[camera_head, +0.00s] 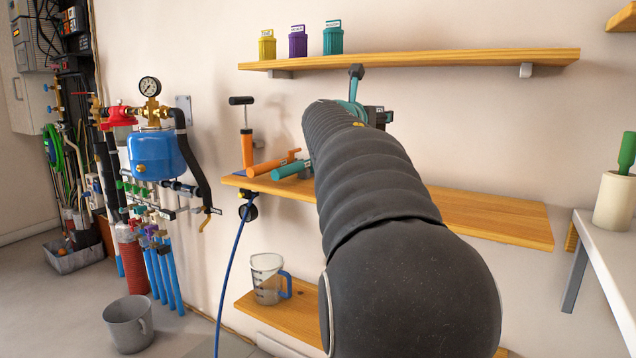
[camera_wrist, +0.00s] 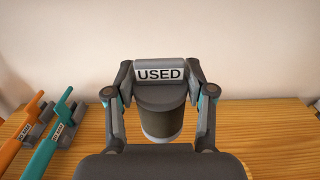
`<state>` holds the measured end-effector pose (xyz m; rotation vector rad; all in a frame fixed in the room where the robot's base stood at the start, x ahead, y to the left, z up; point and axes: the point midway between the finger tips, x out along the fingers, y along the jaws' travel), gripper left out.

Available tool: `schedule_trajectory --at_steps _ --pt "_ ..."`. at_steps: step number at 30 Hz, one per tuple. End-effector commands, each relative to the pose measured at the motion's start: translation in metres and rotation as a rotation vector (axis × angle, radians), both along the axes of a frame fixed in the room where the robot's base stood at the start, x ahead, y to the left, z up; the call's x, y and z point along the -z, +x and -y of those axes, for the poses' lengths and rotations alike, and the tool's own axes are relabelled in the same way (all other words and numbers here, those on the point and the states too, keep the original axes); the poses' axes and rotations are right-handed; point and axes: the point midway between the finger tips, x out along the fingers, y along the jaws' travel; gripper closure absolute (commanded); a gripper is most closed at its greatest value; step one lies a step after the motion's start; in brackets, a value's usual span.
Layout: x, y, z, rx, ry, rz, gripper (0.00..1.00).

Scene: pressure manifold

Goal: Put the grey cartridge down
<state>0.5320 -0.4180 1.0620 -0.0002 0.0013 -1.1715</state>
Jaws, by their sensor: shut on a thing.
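The grey cartridge (camera_wrist: 160,122) is in the wrist view, its tab marked USED facing me. My gripper (camera_wrist: 160,74) is shut on this tab, one finger on each side. The cartridge looks upright in front of the wooden middle shelf (camera_wrist: 256,128). Whether its bottom touches the shelf cannot be told, since my gripper's body hides the area below. In the head view my arm hides the cartridge and most of the gripper. The middle shelf also shows in the head view (camera_head: 490,216).
An orange tool (camera_wrist: 18,134) and a teal tool (camera_wrist: 52,138) lie on the shelf left of the cartridge. The shelf right of it looks clear. Yellow (camera_head: 267,46), purple (camera_head: 298,42) and teal (camera_head: 333,39) cartridges stand on the upper shelf (camera_head: 430,61). A jug (camera_head: 266,280) stands below.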

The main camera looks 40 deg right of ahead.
Motion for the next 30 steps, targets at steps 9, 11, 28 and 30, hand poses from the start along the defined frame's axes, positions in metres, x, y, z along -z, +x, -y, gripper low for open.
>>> schedule_trajectory --at_steps 9,11,28,30 --pt "0.025 0.032 -0.019 0.004 0.000 -0.002 0.81" --pt "0.032 0.042 -0.026 0.004 0.000 -0.003 0.81" --pt "0.074 0.095 -0.064 0.004 0.000 -0.001 0.81" --pt "0.082 0.095 -0.064 0.004 -0.001 -0.002 0.81"
